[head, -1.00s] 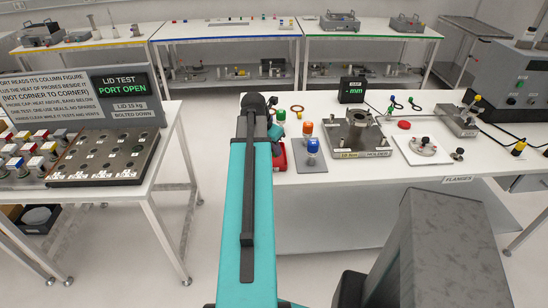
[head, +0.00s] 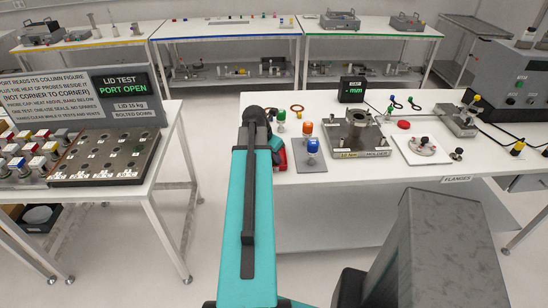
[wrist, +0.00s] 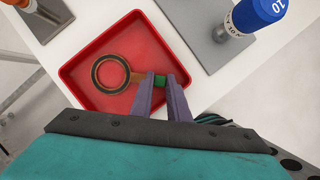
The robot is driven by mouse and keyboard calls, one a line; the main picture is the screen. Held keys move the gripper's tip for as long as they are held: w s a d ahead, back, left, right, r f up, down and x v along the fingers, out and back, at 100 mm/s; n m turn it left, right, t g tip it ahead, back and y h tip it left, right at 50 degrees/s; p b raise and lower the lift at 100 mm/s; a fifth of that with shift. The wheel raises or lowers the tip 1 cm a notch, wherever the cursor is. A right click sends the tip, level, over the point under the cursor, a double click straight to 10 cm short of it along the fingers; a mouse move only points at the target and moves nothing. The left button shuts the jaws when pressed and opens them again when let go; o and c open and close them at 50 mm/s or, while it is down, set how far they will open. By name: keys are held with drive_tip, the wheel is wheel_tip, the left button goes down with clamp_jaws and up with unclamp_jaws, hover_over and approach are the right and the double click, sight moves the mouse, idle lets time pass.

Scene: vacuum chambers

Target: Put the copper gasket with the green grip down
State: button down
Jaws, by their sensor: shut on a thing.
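In the wrist view my gripper (wrist: 160,84) is shut on the green grip (wrist: 160,79) of the copper gasket (wrist: 95,73). The gasket is a flat copper ring with a short tab, and it points left from the fingers. It lies over the floor of a red tray (wrist: 85,101); whether it touches the floor I cannot tell. In the head view my arm hides the gripper and the gasket, and only a strip of the red tray (head: 282,160) shows beside the arm.
Right of the tray a blue-topped piece (head: 313,146) stands on a grey plate, with an orange-topped piece (head: 307,128) behind it. A green-topped piece (head: 281,116) and another copper ring (head: 297,108) are farther back. A steel holder (head: 358,135) stands to the right.

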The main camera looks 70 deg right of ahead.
drive_tip(key=shift+f, duration=0.1)
drive_tip(key=c, duration=2)
unclamp_jaws()
drive_tip(key=shift+b+v, duration=1.15)
drive_tip(key=shift+v, duration=5)
drive_tip(key=shift+w, duration=0.1)
